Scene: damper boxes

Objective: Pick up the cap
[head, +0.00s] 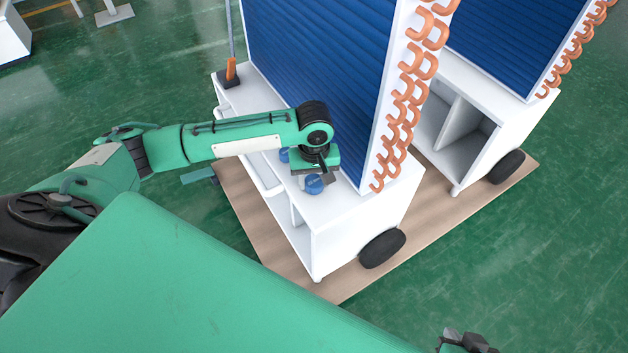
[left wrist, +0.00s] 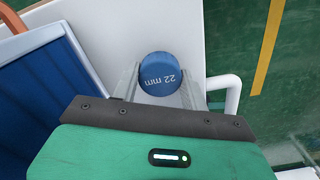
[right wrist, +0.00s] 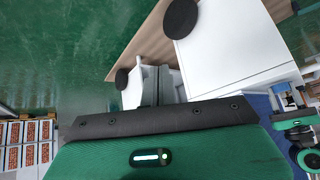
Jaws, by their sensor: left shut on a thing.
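A blue round cap marked "22 mm" (left wrist: 161,75) sits between the two grey fingers of my left gripper (left wrist: 160,92), which is shut on it. In the head view, this cap (head: 314,185) shows just below my left gripper (head: 318,176), at the white base of the near unit. A second blue cap (head: 284,155) shows partly behind my left arm. My right gripper (right wrist: 157,86) is empty, its fingers close together.
The near unit has a blue finned panel (head: 310,60), orange pipe bends (head: 405,100) and an open white base (head: 350,225). A similar unit (head: 470,130) stands to the right. Both rest on a brown board (head: 330,290). An orange-handled tool (head: 231,72) stands at the base's far corner.

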